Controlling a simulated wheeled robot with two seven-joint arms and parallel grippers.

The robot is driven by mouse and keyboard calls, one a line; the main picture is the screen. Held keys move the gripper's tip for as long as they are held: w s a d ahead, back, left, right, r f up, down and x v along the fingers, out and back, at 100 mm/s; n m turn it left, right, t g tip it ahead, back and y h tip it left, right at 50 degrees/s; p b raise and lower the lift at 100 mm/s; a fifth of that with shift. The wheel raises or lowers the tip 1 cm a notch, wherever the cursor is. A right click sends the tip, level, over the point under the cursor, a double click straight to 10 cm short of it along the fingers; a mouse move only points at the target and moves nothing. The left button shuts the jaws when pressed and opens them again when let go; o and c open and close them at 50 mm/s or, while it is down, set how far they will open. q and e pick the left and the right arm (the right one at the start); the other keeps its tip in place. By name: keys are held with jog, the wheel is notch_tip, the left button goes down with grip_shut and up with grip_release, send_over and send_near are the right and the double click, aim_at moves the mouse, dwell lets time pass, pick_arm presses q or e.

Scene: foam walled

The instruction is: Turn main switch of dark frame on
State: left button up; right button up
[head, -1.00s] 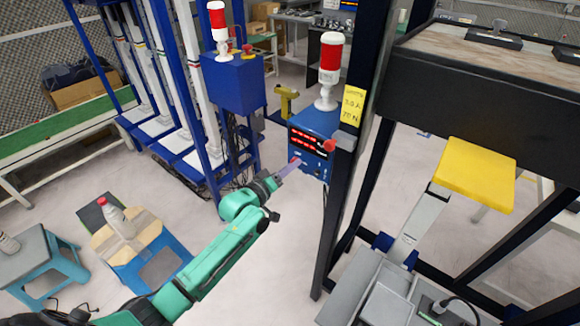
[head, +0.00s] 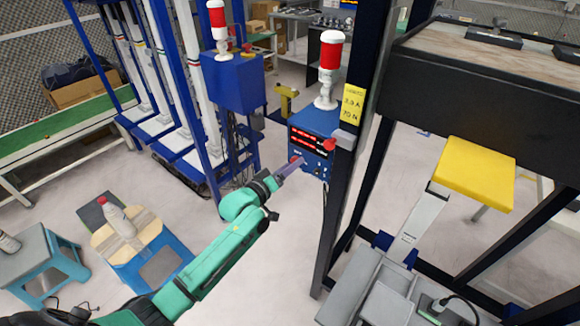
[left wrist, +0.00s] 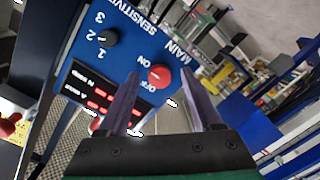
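The main switch is a red round knob (left wrist: 160,76) on a blue control box, with MAIN, ON and OFF printed around it in the left wrist view. The box (head: 318,122) is mounted beside the dark frame (head: 345,170) and shows lit red displays. My left gripper (head: 297,163) reaches to the lower left of the box face. In the left wrist view its two fingers (left wrist: 165,95) are apart, with the red knob showing between and beyond their tips. I cannot tell whether they touch it. My right gripper is not in view.
A black sensitivity knob (left wrist: 106,37) sits beside the main switch. A red button (head: 330,145) sticks out near the frame post. A red and white lamp (head: 329,65) stands on the box. A blue rack (head: 235,85) stands to the left.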

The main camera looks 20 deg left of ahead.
pick_arm(q)
jog(key=b+v, duration=0.2)
jog(key=v, duration=1.2)
jog(key=shift+s, duration=0.3)
jog(key=shift+a, duration=0.1)
jog(key=s+a+f+m+g+y, duration=0.1)
jog(key=s+a+f+g+y, duration=0.15)
jog(key=f, duration=0.85)
jog(key=s+a+f+g+y, duration=0.15)
jog(key=s+a+f, duration=0.25)
jog(key=f, duration=0.7)
jog(key=s+a+f+m+g+y, duration=0.1)
jog(key=s+a+f+g+y, duration=0.2)
jog(key=f, duration=0.8)
jog(key=s+d+f+m+g, duration=0.1)
jog(key=s+f+g, duration=0.1)
jog(key=s+f, duration=0.3)
jog(key=s+d+f+m+g, duration=0.2)
jog(key=s+f, duration=0.4)
jog(key=s, duration=0.7)
jog(key=s+d+f+m+g, duration=0.2)
jog(key=s+f, duration=0.3)
jog(key=s, duration=0.4)
jog(key=shift+d+f+g+h, duration=0.15)
jog(key=shift+f+g+h, duration=0.2)
jog(key=shift+g, duration=0.55)
